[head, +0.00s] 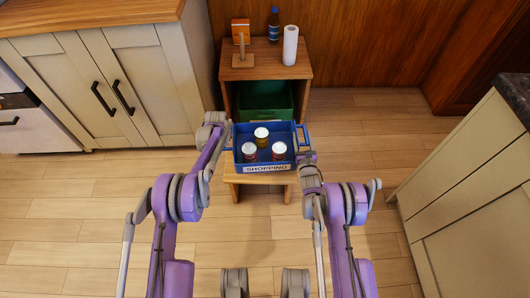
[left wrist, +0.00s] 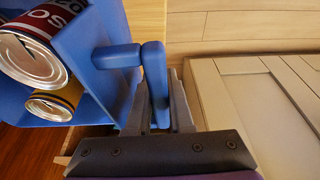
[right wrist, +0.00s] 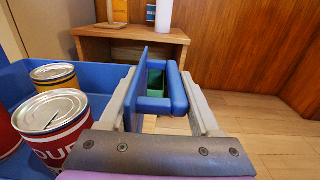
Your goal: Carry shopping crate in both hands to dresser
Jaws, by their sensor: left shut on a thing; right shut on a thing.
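The blue shopping crate (head: 265,167) carries a SHOPPING label and holds three cans, two red and one yellow-topped. My left gripper (head: 228,136) is shut on its left handle, which also shows in the left wrist view (left wrist: 154,75). My right gripper (head: 303,146) is shut on its right handle, seen in the right wrist view (right wrist: 178,92). The crate looks level, over a small wooden stool (head: 230,176); I cannot tell whether it touches it. Which piece of furniture is the dresser is not certain; a pale cabinet (head: 120,85) with a wooden top stands at the left.
Behind the crate, an open wooden unit (head: 266,72) holds a green crate (head: 262,100) inside. An orange box (head: 240,31), a wooden holder, a blue bottle (head: 274,25) and a paper roll (head: 290,45) stand on top. A dark-topped counter (head: 475,185) is at right. Floor on both sides is clear.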

